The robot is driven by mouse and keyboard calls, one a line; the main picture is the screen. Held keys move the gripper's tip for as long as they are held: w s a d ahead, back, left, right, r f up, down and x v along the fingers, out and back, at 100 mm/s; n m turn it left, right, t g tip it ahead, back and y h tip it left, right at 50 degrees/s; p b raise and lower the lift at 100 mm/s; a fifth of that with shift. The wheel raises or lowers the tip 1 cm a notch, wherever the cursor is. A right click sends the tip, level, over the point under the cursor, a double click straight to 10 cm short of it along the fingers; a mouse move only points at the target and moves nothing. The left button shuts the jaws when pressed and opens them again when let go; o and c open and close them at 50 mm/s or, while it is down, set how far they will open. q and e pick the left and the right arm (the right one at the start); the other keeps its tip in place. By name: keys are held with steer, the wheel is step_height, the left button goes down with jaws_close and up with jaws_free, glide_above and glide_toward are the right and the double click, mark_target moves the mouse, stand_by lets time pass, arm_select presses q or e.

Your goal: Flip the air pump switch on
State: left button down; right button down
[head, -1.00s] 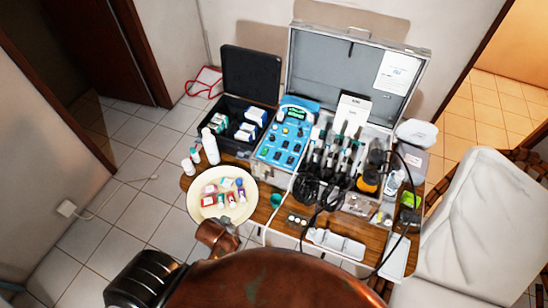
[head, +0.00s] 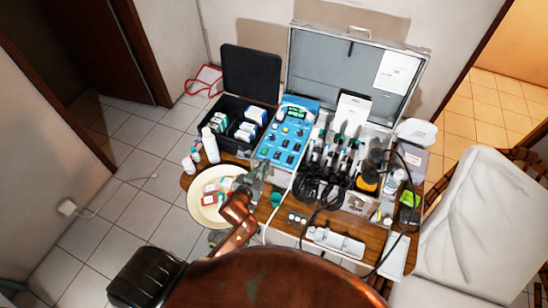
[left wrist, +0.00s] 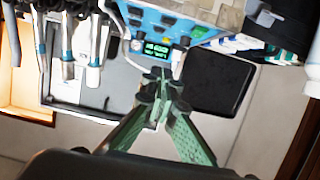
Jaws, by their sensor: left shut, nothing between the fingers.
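The blue control unit (head: 290,125) stands in the middle of the table, with a small lit green display and several dark knobs or switches on its face. In the left wrist view the blue unit (left wrist: 185,18) appears upside down at the top, with its green display (left wrist: 156,50) lit. I cannot tell which control is the air pump switch or its position. My left gripper (head: 262,168) is shut and empty, in front of the unit's lower left part and above the plate's right edge. Its green fingers (left wrist: 160,76) meet below the display in the wrist view. My right gripper is not in view.
A cream plate (head: 204,219) with small items is beneath my left gripper. White bottles (head: 210,146) and a black case (head: 236,105) stand left of the unit. Handpieces and coiled black cables (head: 320,187) crowd its right side. The open silver case lid (head: 330,65) rises behind.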

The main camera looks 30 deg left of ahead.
arm_select(q)
glide_above(274, 162)
step_height(274, 162, down, 3)
steer(key=shift+w, duration=0.1)
step_height(274, 162, down, 3)
steer(key=shift+r, duration=0.1)
steer(key=shift+f, duration=0.75)
